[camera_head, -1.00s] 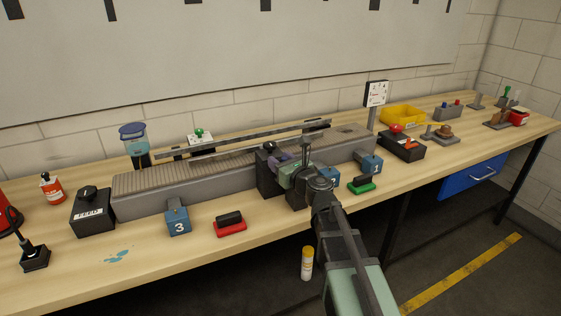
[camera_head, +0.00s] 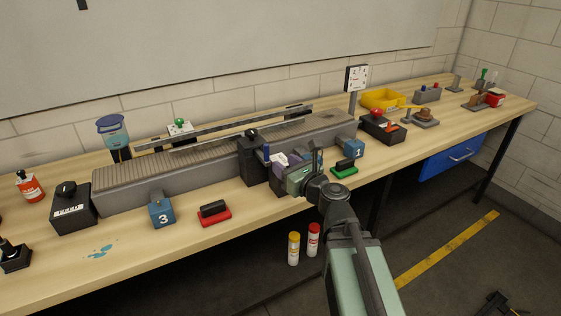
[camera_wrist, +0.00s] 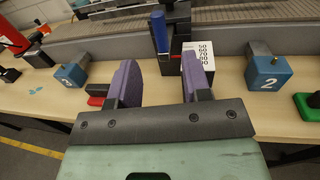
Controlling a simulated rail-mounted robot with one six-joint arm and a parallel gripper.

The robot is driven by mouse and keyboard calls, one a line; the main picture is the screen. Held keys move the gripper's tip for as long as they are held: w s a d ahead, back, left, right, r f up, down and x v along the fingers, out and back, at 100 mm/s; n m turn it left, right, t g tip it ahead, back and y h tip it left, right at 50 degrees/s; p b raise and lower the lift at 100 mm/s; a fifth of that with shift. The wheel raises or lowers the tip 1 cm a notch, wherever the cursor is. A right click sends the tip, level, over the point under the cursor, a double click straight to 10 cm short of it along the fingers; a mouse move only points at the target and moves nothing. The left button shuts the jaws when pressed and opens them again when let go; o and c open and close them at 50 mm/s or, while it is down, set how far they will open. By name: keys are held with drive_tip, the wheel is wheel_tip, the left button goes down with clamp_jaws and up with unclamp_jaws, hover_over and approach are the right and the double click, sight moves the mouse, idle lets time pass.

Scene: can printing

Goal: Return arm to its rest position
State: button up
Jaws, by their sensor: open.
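My gripper (camera_head: 284,172) has purple finger pads and is in front of the middle of the conveyor. In the wrist view its two fingers (camera_wrist: 160,80) are spread apart with nothing between them. Beyond the fingers stand a black post, a blue upright piece (camera_wrist: 159,32) and a white scale card with numbers (camera_wrist: 202,54). My arm reaches in from the front edge of the bench, over its edge. In the head view part of the black station (camera_head: 251,160) is hidden behind the gripper.
The grey conveyor (camera_head: 190,175) runs along the wooden bench (camera_head: 130,265). Blue block 3 (camera_head: 161,210), a red-based block (camera_head: 213,213) and a green-based block (camera_head: 344,169) stand along its front. Two cans (camera_head: 294,249) stand below the bench. The floor in front looks mostly clear.

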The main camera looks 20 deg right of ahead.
drive_tip(key=s+a+f+n+g+p, duration=0.1)
drive_tip(key=s+a+f+n+g, duration=0.3)
drive_tip(key=n, duration=0.7)
drive_tip(key=s+a+f+n+g, duration=0.1)
drive_tip(key=s+f+n+g, duration=0.2)
drive_tip(key=f+n+g, duration=0.6)
drive_tip(key=s+d+n+g+h+p, duration=0.1)
drive_tip(key=s+n+g+h+p, duration=0.2)
drive_tip(key=s+n+h, duration=0.3)
drive_tip(key=s+n, duration=0.2)
drive_tip(key=n, duration=0.3)
drive_tip(key=shift+n+g, duration=0.4)
drive_tip(key=shift+r, duration=0.1)
idle(0.4)
